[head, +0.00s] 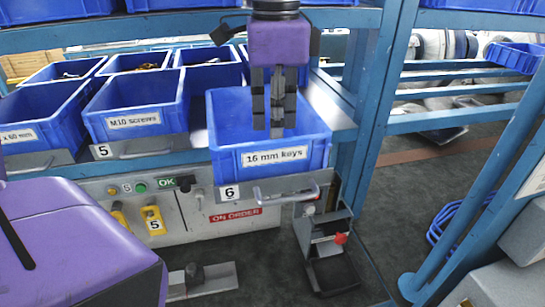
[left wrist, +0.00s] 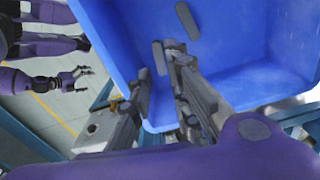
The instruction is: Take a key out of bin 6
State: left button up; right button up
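Bin 6 (head: 224,160) is a blue bin labelled "16 mm keys", pulled forward on its shelf above a "6" tag. My left gripper (head: 274,130) points down into it. In the left wrist view the left gripper (left wrist: 160,72) has its two fingers apart. One grey key (left wrist: 158,57) shows in the gap between the fingertips, against the blue bin; I cannot tell whether either finger touches it. Another key (left wrist: 187,20) lies further in. My right gripper (left wrist: 82,80) shows small in the left wrist view, with its fingers apart and empty.
The M10 screws bin (head: 135,122) stands left of bin 6, with more blue bins beside and behind. A blue rack post (head: 370,120) rises close on the right. A handle (head: 286,196) juts out below bin 6. Open floor (head: 400,220) lies to the right.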

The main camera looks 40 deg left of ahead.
pick_arm(q)
jog(key=shift+s+d+f, duration=0.1)
jog(key=shift+s+f, duration=0.1)
jog(key=shift+f, duration=0.25)
jog(key=shift+w+d+f+p, duration=0.1)
jog(key=shift+w+f+p, duration=0.05)
jog(key=shift+f, duration=1)
jog(key=shift+w+d+f+p, duration=0.1)
jog(key=shift+f+p, duration=0.05)
jog(key=shift+f, duration=0.95)
jog(key=shift+w+d+f+p, duration=0.1)
jog(key=shift+w+f+p, duration=0.05)
jog(key=shift+f, duration=1)
jog(key=shift+c, duration=0.5)
grip_shut()
